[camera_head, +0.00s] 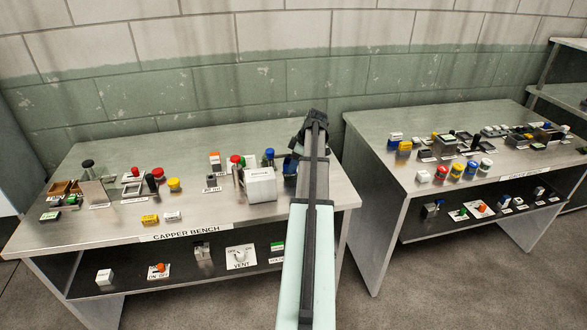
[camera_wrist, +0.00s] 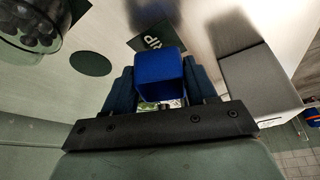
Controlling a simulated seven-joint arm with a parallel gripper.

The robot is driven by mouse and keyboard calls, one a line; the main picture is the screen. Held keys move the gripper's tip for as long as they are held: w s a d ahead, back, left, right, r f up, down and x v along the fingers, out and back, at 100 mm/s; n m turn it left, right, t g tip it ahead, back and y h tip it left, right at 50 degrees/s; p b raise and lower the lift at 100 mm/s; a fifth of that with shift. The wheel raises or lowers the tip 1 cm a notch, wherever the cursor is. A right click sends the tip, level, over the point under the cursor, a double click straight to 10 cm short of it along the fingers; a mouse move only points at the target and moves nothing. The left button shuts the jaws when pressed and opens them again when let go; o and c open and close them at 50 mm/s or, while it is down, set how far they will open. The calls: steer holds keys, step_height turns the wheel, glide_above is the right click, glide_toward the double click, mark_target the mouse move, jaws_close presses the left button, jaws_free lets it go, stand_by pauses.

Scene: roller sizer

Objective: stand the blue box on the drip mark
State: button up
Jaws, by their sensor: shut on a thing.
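The blue box (camera_wrist: 160,76) is between the two dark fingers of my gripper (camera_wrist: 160,88) in the wrist view, and the gripper is shut on it. The drip mark, a dark green disc (camera_wrist: 91,63), lies flat on the bench top to the left of the box in that view, apart from it. A dark label (camera_wrist: 150,33) with letters ending in "IP" lies beside the disc, partly behind the box. I cannot tell how high the box is above the bench. In the head view my arm hides much of this area, and I cannot make out the mark there.
A clear vessel of dark balls (camera_wrist: 32,28) stands left of the disc. A pale block (camera_wrist: 262,80) stands to the right of my gripper. The capper bench (camera_head: 110,232) holds several bottles and small boxes. A second bench (camera_head: 385,185) stands to the right, across a gap.

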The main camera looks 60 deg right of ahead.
steer(key=shift+f, duration=1.15)
steer(key=shift+f, duration=0.2)
steer(key=o, duration=1.1)
steer(key=shift+r, duration=0.15)
steer(key=v, duration=1.2)
